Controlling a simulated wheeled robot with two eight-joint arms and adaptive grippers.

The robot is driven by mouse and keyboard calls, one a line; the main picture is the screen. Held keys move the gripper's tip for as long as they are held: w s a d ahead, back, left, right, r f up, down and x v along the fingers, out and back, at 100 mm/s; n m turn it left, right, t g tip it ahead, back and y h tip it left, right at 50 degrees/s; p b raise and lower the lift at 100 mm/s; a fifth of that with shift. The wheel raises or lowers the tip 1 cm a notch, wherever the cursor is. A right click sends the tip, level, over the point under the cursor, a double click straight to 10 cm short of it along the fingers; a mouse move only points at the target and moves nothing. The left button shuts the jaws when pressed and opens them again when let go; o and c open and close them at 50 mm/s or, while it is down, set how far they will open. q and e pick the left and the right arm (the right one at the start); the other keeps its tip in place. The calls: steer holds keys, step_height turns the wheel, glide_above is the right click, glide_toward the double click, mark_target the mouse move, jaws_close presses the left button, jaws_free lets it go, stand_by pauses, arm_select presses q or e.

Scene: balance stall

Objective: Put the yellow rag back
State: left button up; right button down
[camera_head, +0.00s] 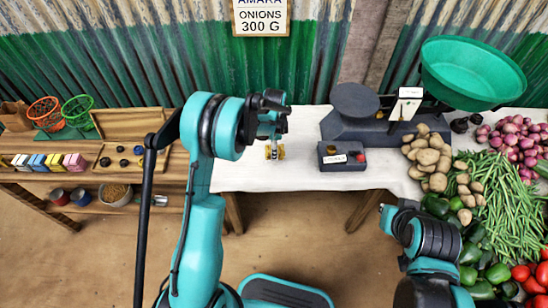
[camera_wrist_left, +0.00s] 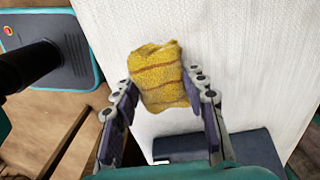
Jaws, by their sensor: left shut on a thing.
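The yellow rag (camera_wrist_left: 158,72) has brownish stripes and is bunched between the fingers of my left gripper (camera_wrist_left: 166,95), which is shut on it. I cannot tell whether the rag touches the cloth. My right arm is at the lower right of the head view; its gripper does not show.
A dark balance with a flat plate (camera_head: 355,100) and green pan (camera_head: 472,72) stands right of the rag. A small dark box (camera_head: 342,156) sits before it. Potatoes (camera_head: 428,158) and other vegetables fill the right. A wooden shelf (camera_head: 125,124) with baskets stands left. White cloth near the rag is clear.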

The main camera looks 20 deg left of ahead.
arm_select(q)
steer(key=shift+f+b, duration=0.8)
steer(key=shift+f, duration=1.2)
steer(key=shift+f, duration=0.15)
steer(key=o, duration=1)
